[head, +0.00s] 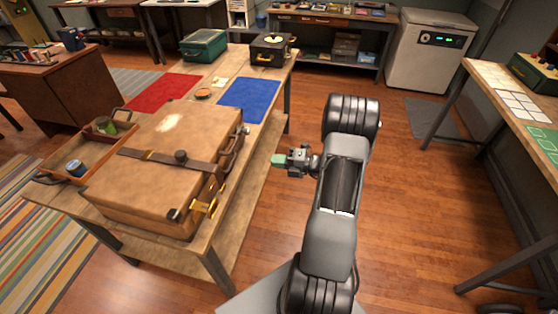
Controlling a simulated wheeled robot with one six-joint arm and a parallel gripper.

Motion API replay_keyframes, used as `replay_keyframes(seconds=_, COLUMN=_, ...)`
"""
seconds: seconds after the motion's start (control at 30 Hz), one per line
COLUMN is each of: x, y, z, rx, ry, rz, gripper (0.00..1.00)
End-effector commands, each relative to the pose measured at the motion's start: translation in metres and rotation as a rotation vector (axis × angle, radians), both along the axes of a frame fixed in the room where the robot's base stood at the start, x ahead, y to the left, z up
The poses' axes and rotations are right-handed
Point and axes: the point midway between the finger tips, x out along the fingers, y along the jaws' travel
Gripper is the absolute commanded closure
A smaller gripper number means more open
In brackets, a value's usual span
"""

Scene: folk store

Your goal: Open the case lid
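A large tan leather case (165,130) lies flat on the wooden table at the left. Its lid is down. A dark strap (165,162) with a round knob (181,156) crosses the lid. A handle (232,152) and brass latch parts (204,208) show on the case's right side; whether the latches are fastened is too small to tell. My gripper (279,160) is to the right of the case, beyond the table edge, apart from it and pointing left. Green shows at its tip; the finger gap is too small to make out.
An orange-brown tray (58,160) with small items sits against the case's left side. Behind the case are a red mat (165,92), a blue mat (249,99), a green box (204,46) and a dark box (271,49). Floor right of the table is open.

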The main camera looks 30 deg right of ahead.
Motion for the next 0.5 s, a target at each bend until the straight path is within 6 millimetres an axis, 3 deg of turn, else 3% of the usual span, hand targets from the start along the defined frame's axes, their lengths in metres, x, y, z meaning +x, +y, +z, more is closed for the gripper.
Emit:
replay_keyframes(seconds=0.17, x=0.008, y=-0.004, z=-0.006, rx=0.063, ry=0.023, rz=-0.043, gripper=1.00)
replay_keyframes(seconds=0.5, x=0.040, y=0.028, z=-0.007, rx=0.060, ry=0.023, rz=-0.040, gripper=1.00)
